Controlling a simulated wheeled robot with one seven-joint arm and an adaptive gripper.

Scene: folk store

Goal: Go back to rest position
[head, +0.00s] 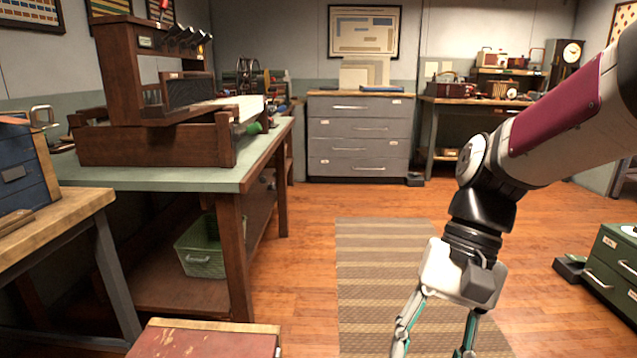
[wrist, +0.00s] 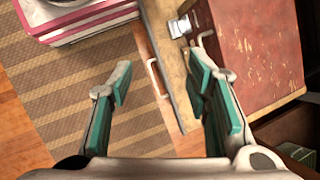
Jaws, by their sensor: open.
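My gripper (wrist: 160,85) shows in the wrist view with its two teal-padded fingers spread wide and nothing between them. In the head view it hangs at the end of my arm on the right, over the striped rug, with the fingertips cut off by the lower edge. In the wrist view a red worn-topped box (wrist: 255,50) with a metal latch lies beyond the right finger. I cannot tell whether the finger touches it.
A green-topped workbench (head: 190,178) with a wooden rack stands at left. A red-topped box (head: 205,340) is close at the bottom. A grey drawer cabinet (head: 360,145) stands at the back, a green cabinet (head: 612,265) at right. The rug (head: 385,255) and floor between are clear.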

